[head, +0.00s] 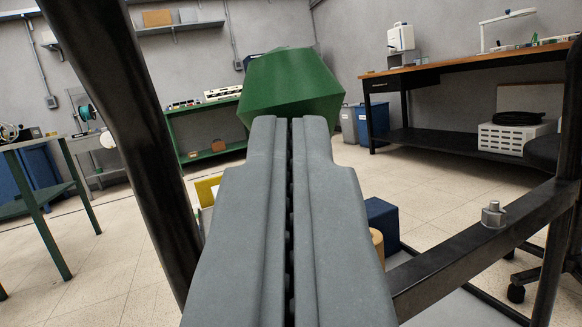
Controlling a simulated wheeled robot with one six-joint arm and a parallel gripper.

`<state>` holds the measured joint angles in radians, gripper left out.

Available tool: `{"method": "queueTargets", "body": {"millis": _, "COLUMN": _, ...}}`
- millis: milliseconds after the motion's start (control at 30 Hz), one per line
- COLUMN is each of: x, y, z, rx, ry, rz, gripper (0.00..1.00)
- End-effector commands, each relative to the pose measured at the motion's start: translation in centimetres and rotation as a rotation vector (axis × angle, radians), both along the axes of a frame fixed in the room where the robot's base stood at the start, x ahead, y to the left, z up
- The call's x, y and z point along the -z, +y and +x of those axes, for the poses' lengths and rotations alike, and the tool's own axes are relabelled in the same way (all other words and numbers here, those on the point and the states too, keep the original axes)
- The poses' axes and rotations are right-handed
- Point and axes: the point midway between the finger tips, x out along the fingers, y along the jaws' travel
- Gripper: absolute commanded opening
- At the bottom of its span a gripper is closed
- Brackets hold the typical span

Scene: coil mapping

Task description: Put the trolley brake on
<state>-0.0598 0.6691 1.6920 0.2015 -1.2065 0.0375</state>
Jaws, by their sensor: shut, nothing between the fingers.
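My gripper (290,122) is shut and empty, pointing forward in the middle of the view. A green faceted knob-like block (292,85) shows just beyond the fingertips. I cannot tell whether the tips touch it, or whether it is the brake. A dark metal frame, which looks like the trolley (455,247), has a bar at the lower right with a grey bolt-like stud (493,215) on top. A dark slanted post (125,120) rises close on the left. I cannot make out a brake lever for certain.
A green shelf unit (205,128) is behind. A green-framed table (45,200) stands at left. A blue box (382,222) sits low near the bar. Pale tiled floor lies open between.

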Motion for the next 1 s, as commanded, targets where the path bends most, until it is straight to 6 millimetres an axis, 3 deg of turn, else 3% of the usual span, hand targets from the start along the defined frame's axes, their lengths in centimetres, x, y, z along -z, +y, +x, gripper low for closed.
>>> {"method": "queueTargets", "body": {"millis": 300, "x": -1.6, "y": 0.7, "z": 2.0, "rx": -0.001, "ry": 0.169, "rz": -0.056, "gripper": 0.00}}
{"method": "queueTargets", "body": {"millis": 500, "x": -2.4, "y": 1.2, "z": 3.4, "rx": -0.001, "ry": 0.191, "rz": -0.064, "gripper": 0.00}}
{"method": "queueTargets", "body": {"millis": 1000, "x": -2.4, "y": 1.1, "z": 3.5, "rx": -0.001, "ry": 0.191, "rz": -0.063, "gripper": 0.00}}
